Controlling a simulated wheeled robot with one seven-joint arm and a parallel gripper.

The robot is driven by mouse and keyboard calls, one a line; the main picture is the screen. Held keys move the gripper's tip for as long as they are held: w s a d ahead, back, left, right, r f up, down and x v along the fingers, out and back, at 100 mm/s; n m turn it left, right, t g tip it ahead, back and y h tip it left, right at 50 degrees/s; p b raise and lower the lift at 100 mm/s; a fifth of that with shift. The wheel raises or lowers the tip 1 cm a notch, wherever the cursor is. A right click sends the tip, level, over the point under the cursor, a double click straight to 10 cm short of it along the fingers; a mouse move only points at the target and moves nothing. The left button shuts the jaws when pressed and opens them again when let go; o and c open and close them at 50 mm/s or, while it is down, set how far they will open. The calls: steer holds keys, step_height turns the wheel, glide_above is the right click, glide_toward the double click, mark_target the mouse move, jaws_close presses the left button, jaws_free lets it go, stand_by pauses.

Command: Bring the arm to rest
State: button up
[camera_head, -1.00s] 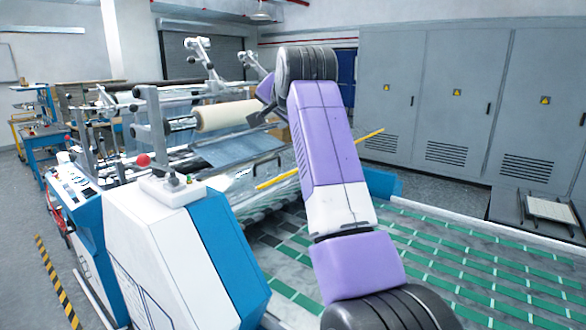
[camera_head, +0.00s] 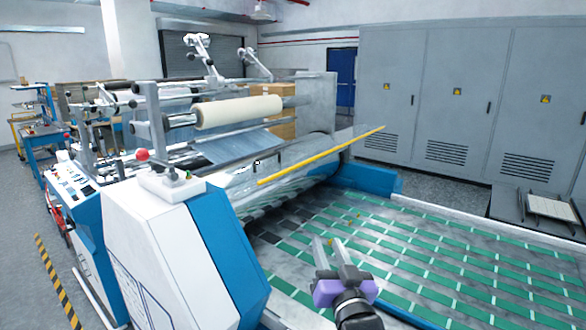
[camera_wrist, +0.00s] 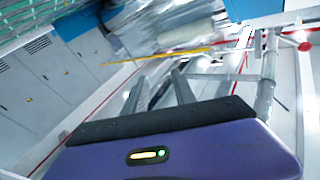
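My gripper (camera_head: 332,242) is low in the head view, over the green-striped belt (camera_head: 430,262). Its two grey fingers point up and away, apart from each other with nothing between them. In the wrist view the open fingers (camera_wrist: 158,76) show above the purple gripper body, also empty. Most of my arm is outside the head view.
The laminating machine (camera_head: 180,255), with a cream roll (camera_head: 238,112), stands on the left. A yellow bar (camera_head: 320,157) crosses above the far end of the belt. Grey cabinets (camera_head: 440,90) line the back. Space above the belt is clear.

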steer(key=s+d+f+g+h+b, duration=0.1)
steer(key=s+d+f, duration=0.3)
steer(key=s, duration=1.3)
steer(key=s+d+f+g+h, duration=0.1)
steer(key=s+d+f, duration=0.3)
steer(key=s, duration=1.3)
steer(key=s+d+f+g+h+b, duration=0.1)
steer(key=s+d+f, duration=0.3)
steer(key=s+f, duration=0.5)
steer(key=s+g, duration=0.1)
steer(key=s, duration=0.7)
steer(key=shift+s+d+n+b, duration=0.25)
steer(key=shift+s+n+b, duration=0.05)
steer(key=shift+s+b, duration=0.1)
